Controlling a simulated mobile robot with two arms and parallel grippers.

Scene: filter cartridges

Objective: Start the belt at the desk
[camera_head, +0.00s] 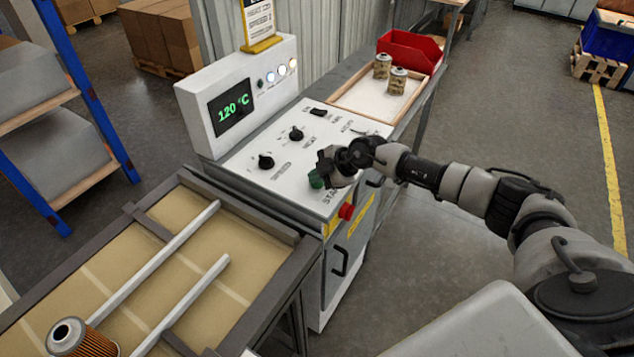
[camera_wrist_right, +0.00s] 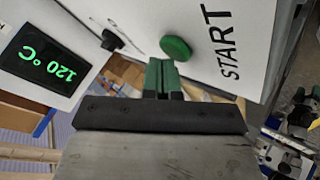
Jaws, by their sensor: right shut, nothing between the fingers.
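The desk (camera_head: 255,173) is a white control panel with a green button (camera_head: 315,179) at its front, beside the printed word START. The green button also shows in the wrist view (camera_wrist_right: 175,48), just beyond my fingertips. My right gripper (camera_head: 326,163) is shut and empty, close to the button; in the wrist view its green-tipped fingers (camera_wrist_right: 161,76) are together, with a small gap between them and the button. I cannot tell whether the button is pressed. The belt (camera_head: 185,250) has a tan surface with two light rails.
A red stop knob (camera_head: 346,211) sits on the desk's front below the button. Black dials (camera_head: 266,161) and a 120 °C display (camera_head: 233,107) are behind.

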